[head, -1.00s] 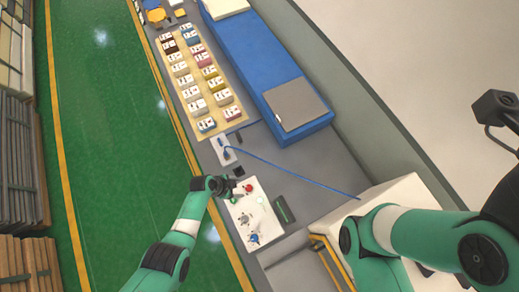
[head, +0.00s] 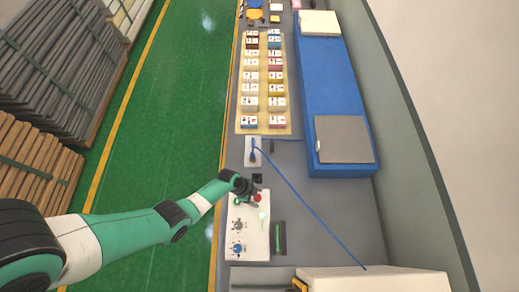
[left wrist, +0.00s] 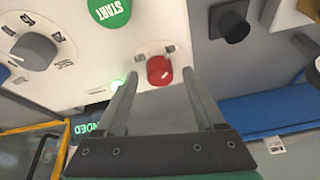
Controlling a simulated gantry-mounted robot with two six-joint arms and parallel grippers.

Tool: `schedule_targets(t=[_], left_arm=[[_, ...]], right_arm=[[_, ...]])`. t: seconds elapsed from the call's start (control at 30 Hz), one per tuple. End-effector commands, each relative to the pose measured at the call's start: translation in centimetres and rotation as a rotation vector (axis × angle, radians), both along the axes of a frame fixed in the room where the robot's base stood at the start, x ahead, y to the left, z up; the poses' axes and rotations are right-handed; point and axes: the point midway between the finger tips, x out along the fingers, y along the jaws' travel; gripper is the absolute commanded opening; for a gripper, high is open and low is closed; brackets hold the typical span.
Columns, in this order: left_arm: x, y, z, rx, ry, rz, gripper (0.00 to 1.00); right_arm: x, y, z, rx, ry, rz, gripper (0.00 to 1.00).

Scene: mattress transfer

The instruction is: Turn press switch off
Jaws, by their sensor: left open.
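The white control panel (head: 248,222) lies on the grey bench. The red round switch (head: 258,197) sits near its far end; in the left wrist view (left wrist: 159,70) it has a pale mark and shows between my fingertips. My left gripper (head: 251,193) is open with its fingers towards the red switch; the fingers also show in the left wrist view (left wrist: 154,78). I cannot tell whether they touch it. The green START button (left wrist: 109,12), a grey rotary knob (left wrist: 35,50) and a lit green lamp (left wrist: 116,85) are on the panel. My right gripper is out of view.
A blue cable (head: 305,208) runs from a small plate beyond the panel across the bench. A blue mattress (head: 335,80) with a grey pad lies at the right. A tray of small blocks (head: 264,130) stands beyond. A dark display (head: 279,238) is right of the panel.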

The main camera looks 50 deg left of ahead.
Motion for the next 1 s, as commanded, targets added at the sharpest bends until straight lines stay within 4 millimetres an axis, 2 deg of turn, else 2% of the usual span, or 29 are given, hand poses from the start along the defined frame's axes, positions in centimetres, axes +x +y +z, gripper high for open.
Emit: schedule_targets(t=[0.17, 0.5, 0.57, 1.0], left_arm=[[0.01, -0.01, 0.09, 0.000, 0.000, -0.001, 0.71], [0.01, -0.01, 0.09, 0.000, 0.000, -0.001, 0.10], [0.01, -0.01, 0.09, 0.000, 0.000, -0.001, 0.00], [-0.06, -0.06, 0.09, 0.002, 0.000, 0.049, 0.00]], right_arm=[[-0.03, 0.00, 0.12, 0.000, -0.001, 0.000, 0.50], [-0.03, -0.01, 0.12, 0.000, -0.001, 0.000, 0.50], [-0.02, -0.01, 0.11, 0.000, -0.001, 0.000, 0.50], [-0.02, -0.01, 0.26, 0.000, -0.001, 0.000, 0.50]])
